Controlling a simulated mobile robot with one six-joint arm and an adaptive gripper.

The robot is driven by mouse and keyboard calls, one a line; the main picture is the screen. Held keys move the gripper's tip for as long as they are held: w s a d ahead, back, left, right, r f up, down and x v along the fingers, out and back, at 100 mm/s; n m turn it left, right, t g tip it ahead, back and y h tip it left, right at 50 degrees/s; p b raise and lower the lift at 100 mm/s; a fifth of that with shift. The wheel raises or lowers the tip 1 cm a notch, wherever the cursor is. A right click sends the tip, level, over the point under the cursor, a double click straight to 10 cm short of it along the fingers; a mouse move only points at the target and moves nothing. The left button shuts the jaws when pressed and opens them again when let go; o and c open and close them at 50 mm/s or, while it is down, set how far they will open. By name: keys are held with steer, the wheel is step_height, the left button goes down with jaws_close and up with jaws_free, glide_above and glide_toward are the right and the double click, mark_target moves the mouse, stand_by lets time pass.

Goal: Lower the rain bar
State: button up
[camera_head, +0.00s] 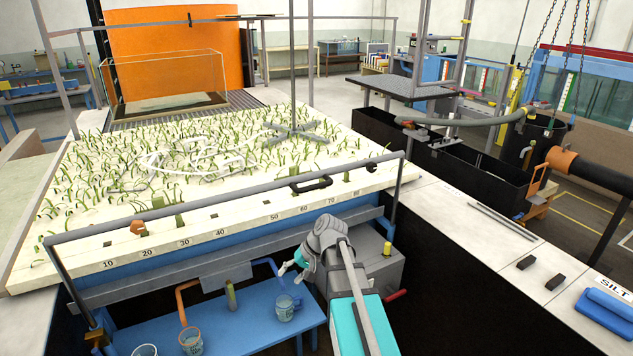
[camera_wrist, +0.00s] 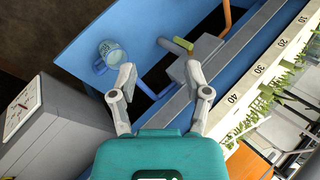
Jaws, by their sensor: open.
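A long grey horizontal bar (camera_head: 235,194) on two end posts spans the front of the planted bed. A second thin bar (camera_head: 240,20) crosses high at the back. Neither is labelled, so I cannot tell which is the rain bar. My gripper (camera_head: 290,266) is below the front bar, beside a grey box (camera_head: 375,268) and above the low blue table; my wrist partly hides it. In the wrist view my gripper (camera_wrist: 161,78) is open with nothing between its fingertips.
The blue table (camera_head: 245,338) holds several cups, one blue (camera_head: 286,308). The grey box carries a dial (camera_wrist: 22,107) and a red lever (camera_head: 397,295). A numbered ledge (camera_head: 230,225) edges the bed. A black handle (camera_head: 311,185) is near the front bar. A white counter (camera_head: 500,245) runs right.

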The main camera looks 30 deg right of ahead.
steer(key=w+d+r+m+t+y+p, duration=0.2)
steer(key=w+d+r, duration=0.1)
steer(key=d+r, duration=0.3)
steer(key=w+d+r+m+t+y+p, duration=0.1)
steer(key=w+d+r+t+y, duration=0.15)
steer(key=d+r, duration=0.35)
steer(key=m+t+p, duration=0.3)
steer(key=t, duration=0.1)
glide_toward(320, 187)
steer(key=f+v, duration=0.1)
steer(key=v, duration=0.2)
steer(key=shift+w+r+y, duration=0.1)
steer(key=shift+w+y, duration=0.1)
steer(key=shift+y, duration=0.25)
steer(key=shift+a, duration=0.1)
steer(key=b+x, duration=0.2)
steer(key=x, duration=1.1)
steer(key=shift+w+a, duration=0.2)
steer(key=shift+w, duration=0.15)
jaws_close()
